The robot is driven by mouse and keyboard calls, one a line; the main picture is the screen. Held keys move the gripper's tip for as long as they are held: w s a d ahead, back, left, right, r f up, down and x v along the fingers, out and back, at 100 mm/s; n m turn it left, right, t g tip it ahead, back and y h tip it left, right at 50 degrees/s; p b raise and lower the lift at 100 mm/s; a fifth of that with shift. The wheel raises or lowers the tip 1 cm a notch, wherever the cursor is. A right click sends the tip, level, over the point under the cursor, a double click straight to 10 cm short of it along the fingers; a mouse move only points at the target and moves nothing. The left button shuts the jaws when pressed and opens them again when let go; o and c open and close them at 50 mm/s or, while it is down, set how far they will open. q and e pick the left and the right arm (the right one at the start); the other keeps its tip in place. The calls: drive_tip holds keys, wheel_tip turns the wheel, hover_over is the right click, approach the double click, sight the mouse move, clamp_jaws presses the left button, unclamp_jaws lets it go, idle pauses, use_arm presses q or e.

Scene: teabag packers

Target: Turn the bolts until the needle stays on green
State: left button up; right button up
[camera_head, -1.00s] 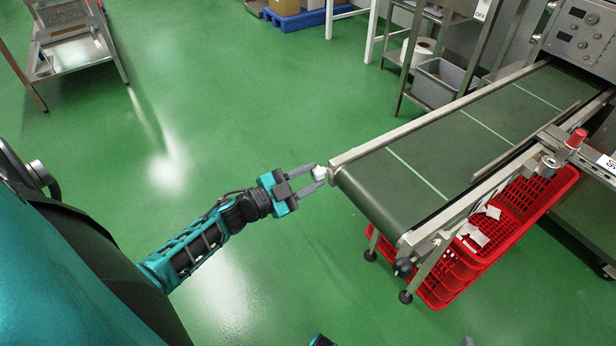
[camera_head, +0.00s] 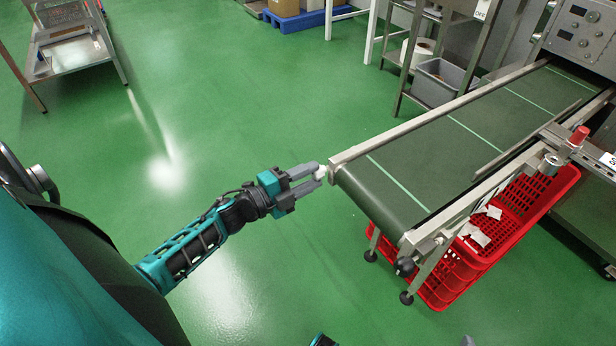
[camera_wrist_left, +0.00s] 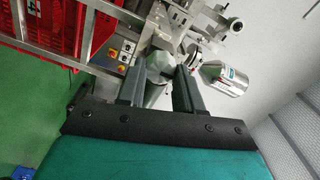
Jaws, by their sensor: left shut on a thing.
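A small pale bolt (camera_head: 321,171) sticks out at the near left corner of the conveyor (camera_head: 385,178). My left gripper (camera_head: 319,173) is shut on this bolt, and its fingers hide most of it. In the left wrist view, a silver rounded part (camera_wrist_left: 158,62) shows between the tips of my left gripper (camera_wrist_left: 160,76). A dark knob (camera_head: 405,267) sits at the conveyor's other near corner, with no gripper at it. I see no needle or green zone in these views.
A red crate (camera_head: 450,278) with white packets stands under the conveyor. A red button (camera_head: 579,136) sits on the right side rail. A grey bin (camera_head: 440,82) stands on a shelf behind. The green floor (camera_head: 230,100) left of the conveyor is clear.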

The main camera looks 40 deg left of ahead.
idle(0.4)
use_arm(q)
drive_tip(key=o, duration=1)
drive_tip(key=shift+o, duration=0.2)
drive_tip(key=shift+s, duration=0.15)
drive_tip(key=p+v, duration=0.2)
drive_tip(key=v, duration=1)
drive_tip(key=shift+s+a, duration=0.2)
drive_tip(key=shift+s, duration=0.1)
use_arm(e)
drive_tip(key=shift+s+d+r, duration=0.15)
drive_tip(key=shift+d+r, duration=0.1)
drive_tip(key=shift+r, duration=0.2)
